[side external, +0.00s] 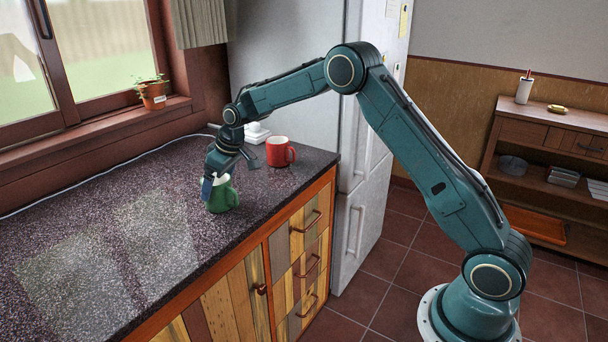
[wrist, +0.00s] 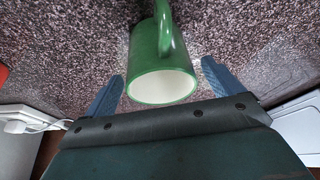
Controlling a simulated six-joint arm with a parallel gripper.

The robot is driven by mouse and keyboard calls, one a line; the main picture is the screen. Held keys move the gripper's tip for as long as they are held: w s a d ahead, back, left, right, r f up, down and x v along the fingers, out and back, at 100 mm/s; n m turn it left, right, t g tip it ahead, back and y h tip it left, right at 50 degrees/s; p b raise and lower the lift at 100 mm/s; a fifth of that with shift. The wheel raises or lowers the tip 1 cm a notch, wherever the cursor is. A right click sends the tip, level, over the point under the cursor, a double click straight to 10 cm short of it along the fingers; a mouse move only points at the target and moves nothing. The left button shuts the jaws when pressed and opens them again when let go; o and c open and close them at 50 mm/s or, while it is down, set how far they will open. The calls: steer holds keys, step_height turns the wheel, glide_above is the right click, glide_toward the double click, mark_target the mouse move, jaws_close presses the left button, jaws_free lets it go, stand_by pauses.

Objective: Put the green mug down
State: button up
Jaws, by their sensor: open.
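The green mug (side external: 224,196) stands upright on the dark speckled counter (side external: 130,235), near its front edge. My gripper (side external: 213,188) is low over the counter at the mug, and one blue finger covers part of the mug's left side in the side view. In the wrist view the green mug (wrist: 162,60) shows its white inside and its handle. The two blue fingers of my gripper (wrist: 160,85) are spread apart on either side of the mug's rim, with gaps between them and the mug.
A red mug (side external: 280,152) stands on the counter behind and to the right of the green mug. A white object (side external: 257,132) lies by the wall behind it. A potted plant (side external: 152,94) sits on the sill. The counter's left part is clear, apart from a cable (side external: 95,180) along the wall.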

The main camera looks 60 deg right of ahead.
steer(key=v, duration=1)
steer(key=shift+s+r, duration=0.2)
steer(key=shift+r, duration=0.05)
steer(key=shift+d, duration=0.1)
steer(key=s+a+r, duration=0.1)
steer(key=s+r, duration=0.3)
steer(key=s, duration=0.3)
steer(key=s+a+r+m, duration=0.1)
steer(key=s+r, duration=0.2)
steer(key=s, duration=0.3)
steer(key=s+a+r, duration=0.2)
steer(key=s+r, duration=0.2)
steer(key=s, duration=0.3)
steer(key=s+f+m, duration=0.1)
steer(key=s+f, duration=0.1)
steer(key=s, duration=0.8)
steer(key=s+f+m+t+h, duration=0.1)
steer(key=s+f, duration=0.1)
steer(key=s, duration=0.9)
steer(key=shift+s+a+f, duration=0.2)
steer(key=shift+f, duration=0.15)
